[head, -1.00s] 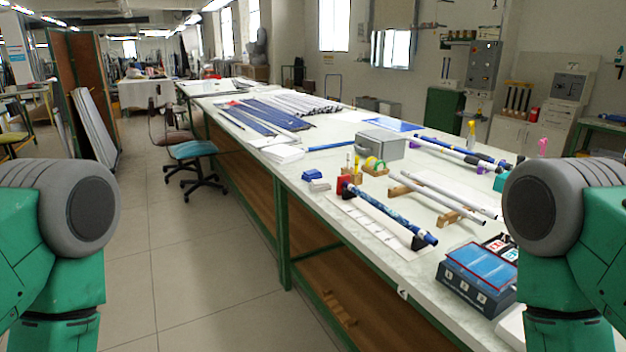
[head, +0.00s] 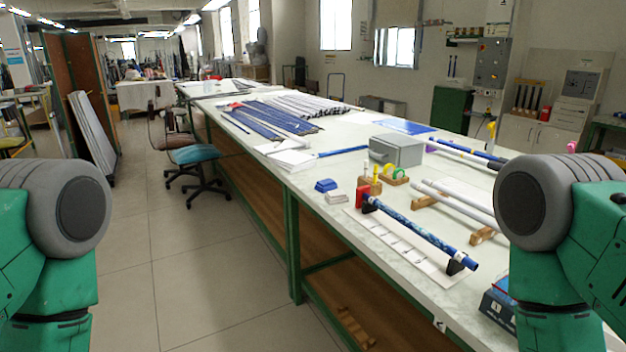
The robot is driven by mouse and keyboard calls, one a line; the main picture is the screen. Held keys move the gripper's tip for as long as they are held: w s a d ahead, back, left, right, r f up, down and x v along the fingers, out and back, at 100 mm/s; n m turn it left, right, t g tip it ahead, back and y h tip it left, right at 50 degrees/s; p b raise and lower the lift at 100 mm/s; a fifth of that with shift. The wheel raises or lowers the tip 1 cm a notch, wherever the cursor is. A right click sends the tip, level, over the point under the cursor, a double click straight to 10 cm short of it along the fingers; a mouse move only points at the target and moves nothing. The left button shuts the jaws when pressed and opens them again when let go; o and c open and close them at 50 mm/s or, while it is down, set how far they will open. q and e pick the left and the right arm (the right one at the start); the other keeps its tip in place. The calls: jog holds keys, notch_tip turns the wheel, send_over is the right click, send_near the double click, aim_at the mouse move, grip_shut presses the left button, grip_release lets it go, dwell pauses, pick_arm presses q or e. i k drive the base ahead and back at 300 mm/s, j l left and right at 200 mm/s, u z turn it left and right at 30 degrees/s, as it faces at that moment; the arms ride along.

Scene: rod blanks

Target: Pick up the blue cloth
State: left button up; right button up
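A small blue folded piece (head: 326,185), which looks like the blue cloth, lies on the long white table (head: 350,270) near its left edge. A white folded piece (head: 338,198) lies just in front of it. A flat blue sheet (head: 405,126) lies farther back, behind a grey box; I cannot tell whether it is cloth. Parts of my two arms show at the left and right sides of the view. Neither gripper is in view, and nothing of mine touches the blue piece.
A blue rod (head: 420,232) on black supports lies in front of the blue piece, with a red block (head: 362,197) at its end. A grey box (head: 397,150) stands behind. White rods (head: 455,204) lie to the right. Office chairs (head: 195,160) stand left of the table; the floor (head: 190,270) before me is clear.

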aim_at(323, 186)
jog(key=i+j, duration=0.4)
jog(key=i, duration=0.15)
jog(key=i+j+u, duration=0.1)
jog(key=i+j, duration=0.7)
jog(key=i, duration=0.3)
